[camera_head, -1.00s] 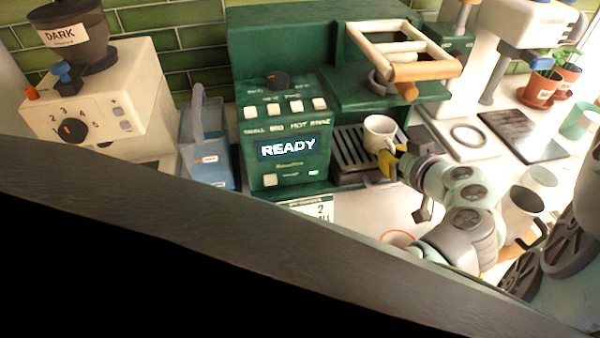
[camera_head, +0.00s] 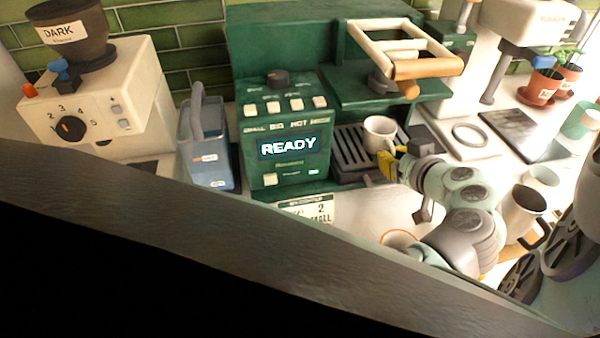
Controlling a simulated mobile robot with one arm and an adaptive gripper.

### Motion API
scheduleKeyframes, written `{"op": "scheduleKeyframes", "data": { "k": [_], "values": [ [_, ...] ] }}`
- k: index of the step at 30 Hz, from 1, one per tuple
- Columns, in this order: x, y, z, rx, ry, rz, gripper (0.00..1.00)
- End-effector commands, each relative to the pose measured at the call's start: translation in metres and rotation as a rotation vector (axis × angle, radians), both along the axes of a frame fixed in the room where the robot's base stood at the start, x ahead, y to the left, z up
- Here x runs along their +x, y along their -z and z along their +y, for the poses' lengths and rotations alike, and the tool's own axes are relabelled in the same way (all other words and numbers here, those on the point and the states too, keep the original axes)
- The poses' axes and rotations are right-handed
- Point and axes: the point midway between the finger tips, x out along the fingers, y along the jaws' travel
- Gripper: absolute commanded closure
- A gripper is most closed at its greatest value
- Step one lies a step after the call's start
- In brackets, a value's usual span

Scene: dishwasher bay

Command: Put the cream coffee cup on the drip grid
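The cream coffee cup (camera_head: 379,134) is upright over the right part of the dark slatted drip grid (camera_head: 351,150), under the green machine's overhang. It appears to rest on the grid, though its base is partly hidden. My gripper (camera_head: 390,164) has yellow fingertips and is at the cup's lower right side, by where its handle would be. The fingertips overlap the cup's edge in this view. I cannot tell whether they are closed on the cup or only beside it.
The green machine (camera_head: 289,169) shows READY. A wooden-handled frame (camera_head: 426,69) overhangs the grid. A blue-grey container (camera_head: 207,155) stands left, and a dark-mouthed mug (camera_head: 521,212) stands right of my arm. An orange-rimmed cup (camera_head: 399,239) is below my arm. The counter before the machine is partly clear.

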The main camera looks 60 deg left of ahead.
Motion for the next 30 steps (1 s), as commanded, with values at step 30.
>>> {"op": "scheduleKeyframes", "data": {
  "k": [30],
  "values": [
    [-0.004,-0.009,-0.021,-0.002,0.005,0.0,0.61]
  ]
}}
